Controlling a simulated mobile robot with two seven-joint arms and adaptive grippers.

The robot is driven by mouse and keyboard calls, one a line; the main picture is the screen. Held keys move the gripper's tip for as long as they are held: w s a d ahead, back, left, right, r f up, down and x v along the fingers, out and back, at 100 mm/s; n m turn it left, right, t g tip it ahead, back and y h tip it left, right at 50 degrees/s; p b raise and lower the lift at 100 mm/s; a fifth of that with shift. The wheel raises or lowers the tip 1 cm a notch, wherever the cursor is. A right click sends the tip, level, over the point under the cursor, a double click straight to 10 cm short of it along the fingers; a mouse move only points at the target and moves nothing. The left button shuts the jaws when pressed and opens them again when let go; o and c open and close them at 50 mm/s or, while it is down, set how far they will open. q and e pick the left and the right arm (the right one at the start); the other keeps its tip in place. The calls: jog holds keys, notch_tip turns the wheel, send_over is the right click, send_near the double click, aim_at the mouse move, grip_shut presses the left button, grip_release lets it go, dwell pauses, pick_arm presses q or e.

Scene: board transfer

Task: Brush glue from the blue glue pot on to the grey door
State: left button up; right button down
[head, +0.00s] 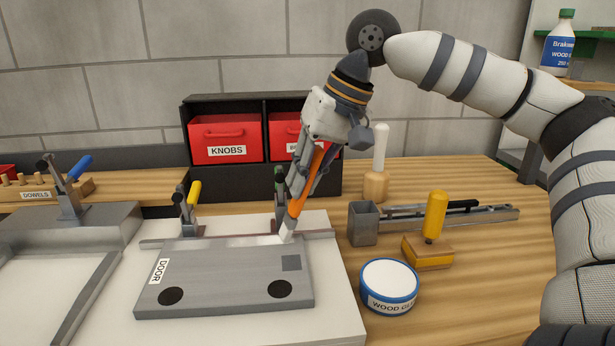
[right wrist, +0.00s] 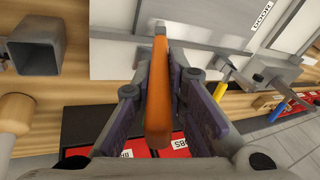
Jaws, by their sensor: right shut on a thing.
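The grey door (head: 224,279) lies flat on a white board, with a DOOR label, two dark round spots and a darker square patch. A pale, shiny strip shows along its far edge. My right gripper (head: 298,185) is shut on the orange handle of a brush (head: 297,203), which points down. The brush's pale tip is at the door's far right edge; I cannot tell whether it touches. The orange handle also fills the middle of the right wrist view (right wrist: 159,95). The blue glue pot (head: 389,287), labelled WOOD GLUE, stands open to the right of the door, white inside.
Toggle clamps with yellow (head: 193,195) and green handles stand behind the door. Red bins (head: 226,138) are at the back.

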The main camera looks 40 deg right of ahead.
jog(key=shift+w+a, duration=0.45)
jog(key=shift+a, duration=0.15)
jog(key=shift+w+a, duration=0.4)
jog(key=shift+a, duration=0.2)
pick_arm(q)
jog(key=shift+s+f+g+b, duration=0.3)
jog(key=shift+s+f+b, duration=0.2)
jog(key=shift+s+f, duration=0.2)
pick_arm(e)
jog(key=w+a, duration=0.8)
jog(key=a, duration=0.4)
jog(key=shift+w+a, duration=0.2)
jog(key=shift+a, duration=0.1)
jog(key=shift+r, duration=0.1)
pick_arm(q)
jog(key=shift+w+r+p, duration=0.4)
jog(key=shift+w+r, duration=0.2)
pick_arm(e)
jog(key=shift+r, duration=2.95)
